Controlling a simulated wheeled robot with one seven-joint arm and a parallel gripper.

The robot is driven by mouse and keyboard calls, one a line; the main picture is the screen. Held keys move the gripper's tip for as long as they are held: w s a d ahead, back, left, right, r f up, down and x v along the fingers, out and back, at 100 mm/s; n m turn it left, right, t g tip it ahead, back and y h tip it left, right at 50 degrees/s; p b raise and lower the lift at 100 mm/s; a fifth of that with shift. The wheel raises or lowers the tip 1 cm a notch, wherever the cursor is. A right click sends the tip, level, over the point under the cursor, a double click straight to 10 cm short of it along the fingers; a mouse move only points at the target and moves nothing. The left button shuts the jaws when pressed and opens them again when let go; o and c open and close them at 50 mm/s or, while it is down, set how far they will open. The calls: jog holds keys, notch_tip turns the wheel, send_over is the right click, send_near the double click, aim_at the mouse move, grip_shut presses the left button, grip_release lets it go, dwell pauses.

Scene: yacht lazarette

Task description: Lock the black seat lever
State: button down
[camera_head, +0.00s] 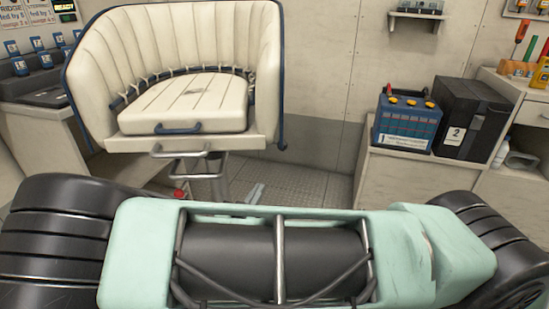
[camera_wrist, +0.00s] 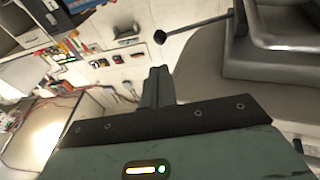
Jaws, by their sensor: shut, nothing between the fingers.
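The cream seat (camera_head: 190,90) with a blue-trimmed curved back stands on a metal pedestal in the upper left of the head view. A pale metal handle (camera_head: 180,152) sticks out under its front edge. In the wrist view a thin dark lever with a round black knob (camera_wrist: 160,37) runs up to a dark grey form at the upper right. My gripper (camera_wrist: 158,72) points up the wrist view, shut and empty. Its tips appear below the knob, with a gap in the picture; the depth is unclear. My gripper is not visible in the head view.
A blue battery (camera_head: 406,122) and a black box (camera_head: 468,115) stand on a cabinet at the right. A bench (camera_head: 40,140) with blue-tagged items is at the left. Grated floor (camera_head: 300,185) lies open between seat and cabinet. A grey-brown surface (camera_wrist: 215,75) fills the wrist view's right side.

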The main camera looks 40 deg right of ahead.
aim_at(282, 149)
jog(key=x, duration=1.4)
jog(key=shift+b, duration=0.3)
jog(key=shift+d, duration=0.1)
jog(key=shift+w+d+n+t+y+p, duration=0.1)
jog(key=shift+d+n+t+y+p, duration=0.25)
jog(key=shift+d+t, duration=0.2)
jog(key=w+d+n+t+y+p, duration=0.5)
jog(key=w+d+t+y, duration=0.1)
jog(key=d, duration=0.4)
jog(key=shift+d+y, duration=0.2)
jog(key=shift+y, duration=0.45)
jog(key=shift+w+d+r, duration=0.1)
jog(key=shift+w+r, duration=0.05)
jog(key=shift+w, duration=0.1)
